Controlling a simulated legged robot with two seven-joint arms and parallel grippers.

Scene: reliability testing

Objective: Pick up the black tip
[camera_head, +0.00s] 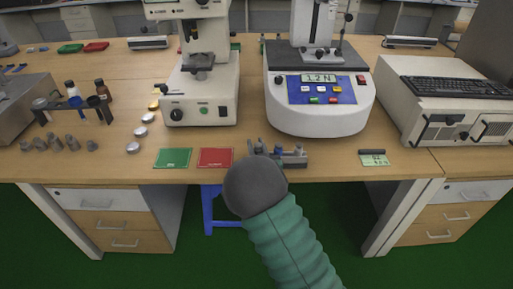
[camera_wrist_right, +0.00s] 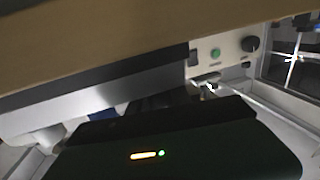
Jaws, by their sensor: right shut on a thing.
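My right arm comes in from the bottom with a green sleeve and a dark grey round wrist. My right gripper (camera_head: 262,150) is at the front edge of the bench, mostly hidden behind that wrist, beside a small grey metal holder (camera_head: 291,160) with several short pegs. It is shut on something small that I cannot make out. I cannot pick out the black tip for certain in either view. In the right wrist view a dark body with an orange and a green light fills the lower part, and the fingertips do not show clearly. My left gripper is not in view.
A white tester with display (camera_head: 318,100) stands behind the holder, a white press (camera_head: 202,95) left of it. Green (camera_head: 173,158) and red (camera_head: 215,157) cards lie left of the gripper. A small black bar (camera_head: 372,152) lies right, by a green label. Bare wood lies between.

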